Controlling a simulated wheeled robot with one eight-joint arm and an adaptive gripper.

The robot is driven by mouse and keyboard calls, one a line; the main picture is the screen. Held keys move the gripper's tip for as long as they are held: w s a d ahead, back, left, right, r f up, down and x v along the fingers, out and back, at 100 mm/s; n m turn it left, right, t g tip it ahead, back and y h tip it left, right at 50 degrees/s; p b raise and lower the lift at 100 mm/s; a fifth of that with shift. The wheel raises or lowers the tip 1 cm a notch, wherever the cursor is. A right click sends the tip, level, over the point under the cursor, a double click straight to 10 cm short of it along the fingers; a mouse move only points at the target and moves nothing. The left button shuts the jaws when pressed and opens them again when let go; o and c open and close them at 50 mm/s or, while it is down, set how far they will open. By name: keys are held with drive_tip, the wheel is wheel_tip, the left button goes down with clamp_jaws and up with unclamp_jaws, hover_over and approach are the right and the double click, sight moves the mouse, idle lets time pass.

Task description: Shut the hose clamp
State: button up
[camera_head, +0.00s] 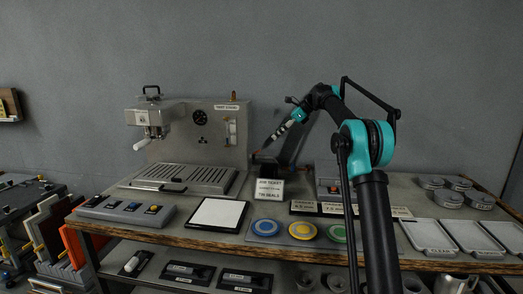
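No hose clamp can be made out with certainty. A small dark fixture (266,163) stands on the bench behind the job ticket card (269,188), right of the espresso machine (200,135). My gripper (267,146) is at the low left end of my arm, just above this fixture in the picture. It is small, thin and dark here, so its fingers and any contact cannot be told.
A drip tray (185,178), a button panel (126,211) and a white pad (217,214) fill the left. Blue, yellow and green discs (302,230) lie along the front. A small switch box (328,188), several tins (450,199) and trays (428,236) stand right.

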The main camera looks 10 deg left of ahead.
sight(257, 152)
drive_tip(key=x, duration=1.1)
clamp_jaws()
